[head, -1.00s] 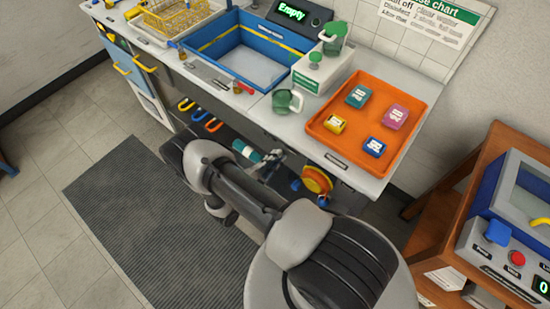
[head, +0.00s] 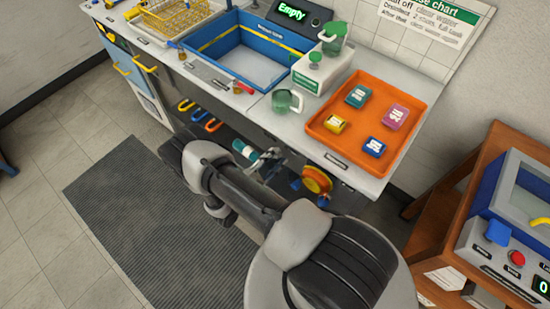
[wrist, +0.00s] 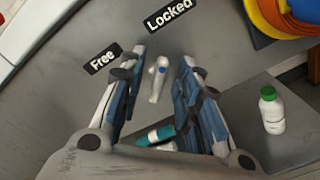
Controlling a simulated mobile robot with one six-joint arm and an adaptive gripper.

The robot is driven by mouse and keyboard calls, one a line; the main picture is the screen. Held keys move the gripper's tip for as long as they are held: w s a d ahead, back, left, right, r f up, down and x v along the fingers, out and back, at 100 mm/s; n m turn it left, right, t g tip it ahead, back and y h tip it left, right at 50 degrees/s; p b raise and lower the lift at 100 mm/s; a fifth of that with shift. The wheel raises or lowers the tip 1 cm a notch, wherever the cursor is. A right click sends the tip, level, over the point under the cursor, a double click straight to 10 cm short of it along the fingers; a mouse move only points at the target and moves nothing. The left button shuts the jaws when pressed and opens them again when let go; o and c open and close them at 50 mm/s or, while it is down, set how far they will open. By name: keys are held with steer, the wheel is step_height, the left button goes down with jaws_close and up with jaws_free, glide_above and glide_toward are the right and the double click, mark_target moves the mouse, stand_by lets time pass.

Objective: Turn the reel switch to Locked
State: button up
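The reel switch (wrist: 157,80) is a small light grey lever with a blue dot, on a grey panel in the wrist view. It lies nearly upright in the picture, its upper end below the Locked label (wrist: 168,15). The Free label (wrist: 102,58) is to its upper left. I cannot tell which end is the pointer. My gripper (wrist: 166,65) is open, with one blue-padded finger on each side of the lever and visible gaps between. In the head view, my gripper (head: 272,160) is by the bench's lower front, where the switch is hard to make out.
An orange and yellow reel (head: 317,180) is right of my gripper, also at the top right of the wrist view (wrist: 283,20). The bench top (head: 330,160) overhangs nearby.

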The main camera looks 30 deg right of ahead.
steer(key=v, duration=1.1)
steer(key=shift+a, duration=0.4)
steer(key=shift+s+r, duration=0.1)
step_height(320, 180, up, 23)
steer(key=s+d+m+g+y, duration=0.1)
steer(key=d+m+g+y, duration=0.1)
steer(key=m+g+y, duration=0.55)
steer(key=s+a+r+m+t+y, duration=0.1)
steer(key=s+r+m+t+y, duration=0.1)
steer(key=s+r, duration=0.5)
steer(key=s+a+r+m+t+y, duration=0.2)
steer(key=s+r+m+t+y, duration=0.1)
steer(key=s+r+y, duration=0.4)
steer(key=shift+a+r+t, duration=0.35)
steer(key=shift+r+t, duration=0.1)
steer(key=shift+r, duration=1.3)
steer(key=shift+y, duration=0.25)
